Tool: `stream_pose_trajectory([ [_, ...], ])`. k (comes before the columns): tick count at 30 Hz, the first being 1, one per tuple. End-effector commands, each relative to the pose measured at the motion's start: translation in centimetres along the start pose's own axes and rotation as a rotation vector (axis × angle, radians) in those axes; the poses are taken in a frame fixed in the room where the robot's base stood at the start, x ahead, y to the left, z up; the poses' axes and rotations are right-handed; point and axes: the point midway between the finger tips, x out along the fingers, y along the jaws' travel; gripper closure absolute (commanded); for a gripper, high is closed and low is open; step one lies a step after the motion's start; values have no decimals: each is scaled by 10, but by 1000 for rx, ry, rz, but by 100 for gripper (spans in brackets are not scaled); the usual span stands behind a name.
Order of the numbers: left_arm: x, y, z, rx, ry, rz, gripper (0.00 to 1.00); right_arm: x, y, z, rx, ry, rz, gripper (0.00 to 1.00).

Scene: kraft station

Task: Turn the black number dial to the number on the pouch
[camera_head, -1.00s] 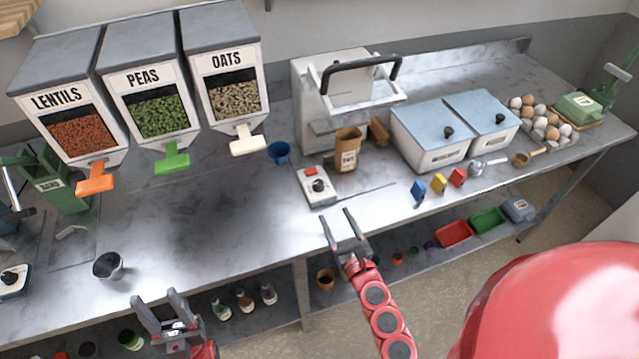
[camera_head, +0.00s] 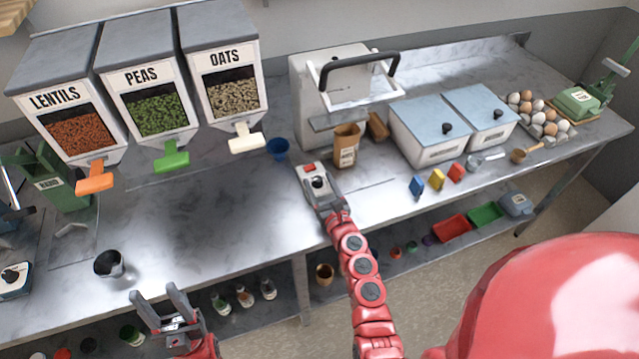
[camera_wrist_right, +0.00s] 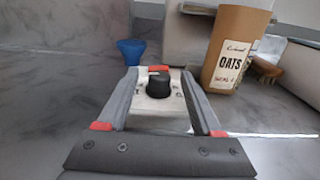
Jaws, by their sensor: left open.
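The black number dial (camera_wrist_right: 158,85) sits on a small pale box with a red button (camera_wrist_right: 158,69) at its far end. The box also shows in the head view (camera_head: 312,171), on the worktop. The brown pouch (camera_wrist_right: 236,50) stands upright behind and right of the box. Its label reads OATS; the small line below is too small to read surely. My right gripper (camera_wrist_right: 160,90) is open, its fingers spread left and right of the dial; contact cannot be told. It partly covers the box in the head view (camera_head: 322,192). My left gripper (camera_head: 156,298) is open and empty at the front left.
A blue cup (camera_head: 278,148) stands left of the pouch. A white press machine (camera_head: 325,110) with a black handle is behind. Dispensers stand back left.

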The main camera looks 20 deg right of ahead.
Motion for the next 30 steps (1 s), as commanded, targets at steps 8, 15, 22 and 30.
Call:
stream_pose_trajectory([
  [8,0,0,0,0,0,0,50,0,0,0,1,0,0,82],
  [15,0,0,0,0,0,0,50,0,0,0,1,0,0,100],
  [22,0,0,0,0,0,0,50,-1,3,-4,4,10,-5,100],
  [30,2,0,0,0,0,0,50,-5,8,-18,-1,40,-62,100],
])
